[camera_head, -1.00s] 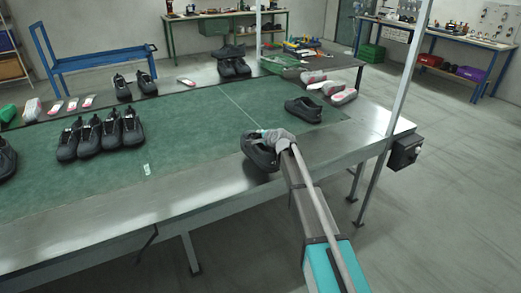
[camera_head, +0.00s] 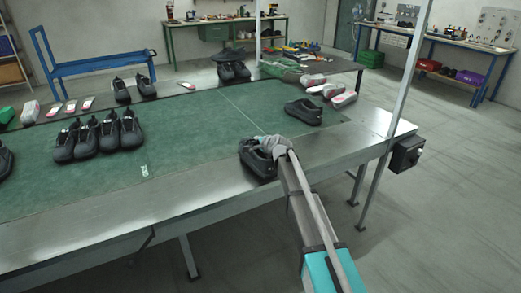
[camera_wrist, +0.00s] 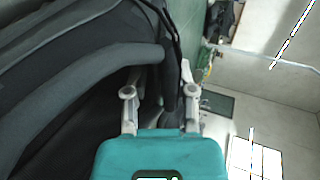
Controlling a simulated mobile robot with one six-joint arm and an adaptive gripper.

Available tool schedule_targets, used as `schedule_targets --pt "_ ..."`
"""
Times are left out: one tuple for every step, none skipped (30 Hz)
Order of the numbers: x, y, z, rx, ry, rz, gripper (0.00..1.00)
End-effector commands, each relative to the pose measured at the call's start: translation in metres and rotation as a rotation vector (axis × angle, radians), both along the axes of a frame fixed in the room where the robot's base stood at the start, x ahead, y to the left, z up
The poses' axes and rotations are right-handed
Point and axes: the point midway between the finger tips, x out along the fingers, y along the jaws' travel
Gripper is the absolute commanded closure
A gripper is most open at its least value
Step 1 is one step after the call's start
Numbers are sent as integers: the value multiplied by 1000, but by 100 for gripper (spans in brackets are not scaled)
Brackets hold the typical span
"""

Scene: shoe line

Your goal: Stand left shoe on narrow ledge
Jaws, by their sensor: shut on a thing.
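A black shoe (camera_head: 256,158) is in my gripper (camera_head: 275,145) at the front edge of the table, over the bare metal strip. In the wrist view the shoe (camera_wrist: 75,80) fills the left side, very close. My gripper (camera_wrist: 158,98) is shut on the shoe's dark upper there; the exact grip is partly hidden. Whether the shoe touches the metal strip I cannot tell. The bare metal strip (camera_head: 190,195) runs along the front of the table. Another black shoe (camera_head: 303,111) stands alone on the green mat to the right.
The green mat (camera_head: 200,125) covers most of the table. Several black shoes (camera_head: 98,135) stand in a row at left. Pale shoe forms (camera_head: 335,92) lie at the back right. A thin upright post (camera_head: 399,90) rises at the right end.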

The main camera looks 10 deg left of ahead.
Motion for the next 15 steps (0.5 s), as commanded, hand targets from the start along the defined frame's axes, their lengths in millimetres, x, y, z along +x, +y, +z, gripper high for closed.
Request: schedule_targets --pt "0 0 -7 1 -1 0 100" --pt "0 0 -8 1 -1 0 100" --pt "0 0 -10 1 -1 0 100" --pt "0 0 -10 1 -1 0 100" --pt "0 0 -11 1 -1 0 100" --pt "0 0 -11 1 -1 0 100" --pt "0 0 -11 1 -1 0 100" --pt "0 0 -11 1 -1 0 100" --pt "0 0 -11 1 -1 0 100" --pt "0 0 -11 1 -1 0 100" --pt "0 0 -10 1 -1 0 100" --pt "0 1 -10 1 -1 0 100" --pt "0 1 -10 1 -1 0 100" --pt "0 1 -10 1 -1 0 100" --pt "0 1 -10 1 -1 0 100"
